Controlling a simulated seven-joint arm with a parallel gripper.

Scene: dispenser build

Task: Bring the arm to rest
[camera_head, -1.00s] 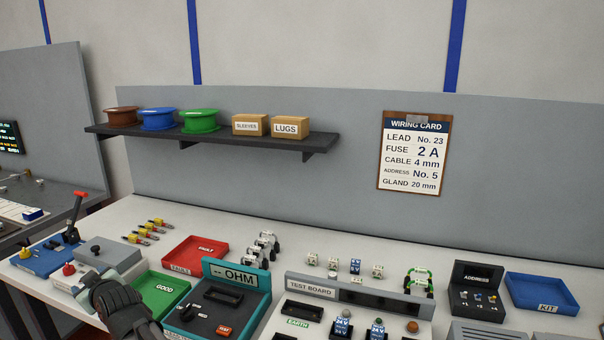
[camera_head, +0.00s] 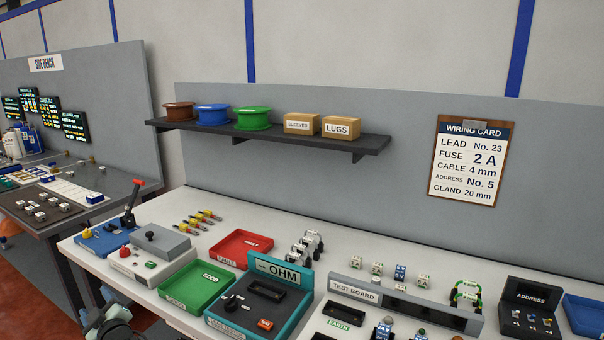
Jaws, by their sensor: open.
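My gripper (camera_head: 102,318) is at the lower left, low by the front edge of the white bench (camera_head: 150,300). It is partly cut off by the bottom of the picture. It is open and I see nothing held in it. It is apart from the green GOOD tray (camera_head: 180,303) and the grey box with a black knob (camera_head: 150,262).
The teal OHM tester (camera_head: 262,300), red FAULT tray (camera_head: 228,262), test board (camera_head: 390,300) and ADDRESS box (camera_head: 530,305) crowd the bench. A blue unit with a red-tipped lever (camera_head: 131,205) stands at its left end. A side bench (camera_head: 60,230) lies beyond a gap.

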